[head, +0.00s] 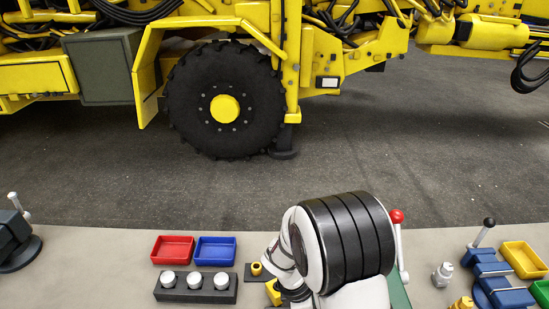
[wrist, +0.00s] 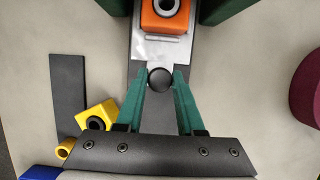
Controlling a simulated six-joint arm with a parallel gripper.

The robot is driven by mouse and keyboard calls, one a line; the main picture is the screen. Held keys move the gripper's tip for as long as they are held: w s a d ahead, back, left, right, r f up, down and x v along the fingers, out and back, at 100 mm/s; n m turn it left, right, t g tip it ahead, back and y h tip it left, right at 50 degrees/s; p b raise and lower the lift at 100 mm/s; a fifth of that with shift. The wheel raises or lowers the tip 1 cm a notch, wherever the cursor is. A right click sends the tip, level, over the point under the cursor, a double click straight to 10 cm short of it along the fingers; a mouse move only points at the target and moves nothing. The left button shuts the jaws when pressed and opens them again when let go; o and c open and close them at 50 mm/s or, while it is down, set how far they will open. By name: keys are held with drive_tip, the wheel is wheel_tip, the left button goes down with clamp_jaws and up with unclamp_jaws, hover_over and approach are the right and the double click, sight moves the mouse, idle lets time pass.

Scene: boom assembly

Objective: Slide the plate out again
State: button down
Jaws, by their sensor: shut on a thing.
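My gripper (wrist: 160,82), with green fingers, is shut on a round black knob (wrist: 159,77) in the wrist view. The knob sits at the near end of the light grey metal plate (wrist: 150,49). The plate lies over a dark strip, between two dark green blocks (wrist: 211,10) at the top edge. An orange block (wrist: 164,18) with a black ring is at the plate's far part; its far side is cut off by the picture edge. In the head view my arm hides the gripper, knob and plate.
Left of my gripper are a dark flat bar (wrist: 68,95) and a yellow block (wrist: 98,116). A dark red round thing (wrist: 306,85) stands right. On the bench are red (head: 173,250) and blue (head: 215,251) trays and a blue vise (head: 497,280). A yellow machine (head: 300,60) stands beyond.

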drive_tip(key=shift+a, duration=4.7)
drive_tip(key=c, duration=0.6)
unclamp_jaws()
drive_tip(key=shift+c, duration=0.2)
wheel_tip(320, 180, up, 8)
drive_tip(key=s+d+r+m+y, duration=0.2)
drive_tip(key=s+d+r+m, duration=0.5)
drive_tip(key=m, duration=0.3)
drive_tip(key=s+r+m+y, duration=0.2)
drive_tip(key=s+m+y, duration=0.1)
drive_tip(key=s+m, duration=1)
drive_tip(key=shift+s+r+m+y, duration=0.15)
drive_tip(key=shift+s+m+y, duration=0.2)
drive_tip(key=shift+s, duration=0.25)
